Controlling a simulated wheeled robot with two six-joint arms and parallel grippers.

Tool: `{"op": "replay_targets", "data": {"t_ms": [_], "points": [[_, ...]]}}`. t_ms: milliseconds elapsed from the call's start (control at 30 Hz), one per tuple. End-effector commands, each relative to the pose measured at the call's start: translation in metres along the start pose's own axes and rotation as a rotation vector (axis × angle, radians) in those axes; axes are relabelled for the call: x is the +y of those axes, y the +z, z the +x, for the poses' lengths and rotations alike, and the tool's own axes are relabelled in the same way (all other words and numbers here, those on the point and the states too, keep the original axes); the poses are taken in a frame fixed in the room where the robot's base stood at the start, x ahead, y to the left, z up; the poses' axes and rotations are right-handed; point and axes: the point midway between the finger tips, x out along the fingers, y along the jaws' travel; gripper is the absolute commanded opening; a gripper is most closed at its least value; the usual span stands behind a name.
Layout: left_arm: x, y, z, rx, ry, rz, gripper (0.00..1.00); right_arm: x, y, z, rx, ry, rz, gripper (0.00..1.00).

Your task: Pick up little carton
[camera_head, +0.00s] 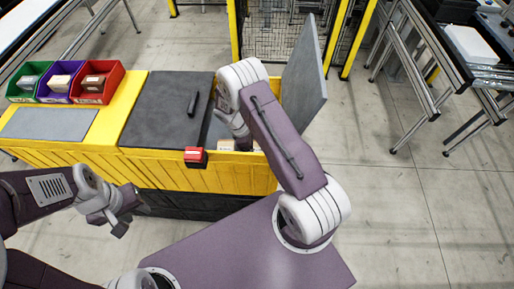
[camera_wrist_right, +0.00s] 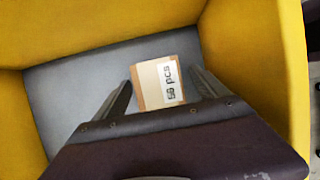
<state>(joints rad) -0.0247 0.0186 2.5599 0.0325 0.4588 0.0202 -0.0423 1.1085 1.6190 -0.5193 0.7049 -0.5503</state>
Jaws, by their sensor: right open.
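The little carton (camera_wrist_right: 150,85), tan with a white label reading "50 pcs", lies on the grey floor of a yellow-walled bin (camera_wrist_right: 262,40) in the right wrist view. My right gripper (camera_wrist_right: 162,78) is open, with one finger on each side of the carton. I cannot tell whether the fingers touch it. In the head view my right arm reaches down into the bin's opening and hides most of the inside; a small tan patch (camera_head: 226,146) shows there. My left gripper (camera_head: 131,214) is open and empty, in front of the yellow unit.
The yellow unit (camera_head: 105,128) carries green, purple and red bins (camera_head: 98,84) with small boxes at the left. A dark lid (camera_head: 165,105) with a handle covers its middle. A raised grey lid (camera_head: 304,75) stands right of my right arm. A red block (camera_head: 195,156) sits on the front edge.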

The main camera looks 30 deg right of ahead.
Motion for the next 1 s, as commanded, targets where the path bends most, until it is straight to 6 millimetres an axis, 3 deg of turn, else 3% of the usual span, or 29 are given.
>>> {"op": "replay_targets", "data": {"t_ms": [267, 367, 533, 567, 833, 1000], "points": [[0.000, 0.000, -0.002, 0.000, 0.000, 0.000, 0.36, 0.001, -0.001, 0.009, 0.001, 0.001, 0.000, 0.84], [0.000, 0.000, -0.002, -0.001, 0.000, 0.000, 0.36, 0.000, -0.001, 0.009, 0.001, 0.001, 0.000, 0.61], [0.000, 0.000, -0.002, -0.001, 0.000, 0.000, 0.36, 0.000, 0.000, 0.009, 0.001, 0.001, 0.000, 0.14], [0.000, 0.000, -0.002, -0.001, 0.000, 0.000, 0.36, 0.000, 0.000, 0.009, 0.001, 0.001, 0.000, 0.11], [0.000, 0.000, 0.000, -0.001, 0.000, 0.000, 0.36, 0.001, 0.001, 0.005, 0.001, 0.002, 0.000, 0.11], [0.000, 0.001, 0.009, 0.000, 0.000, 0.000, 0.36, 0.002, 0.010, -0.018, 0.003, 0.005, 0.002, 0.11]]}}
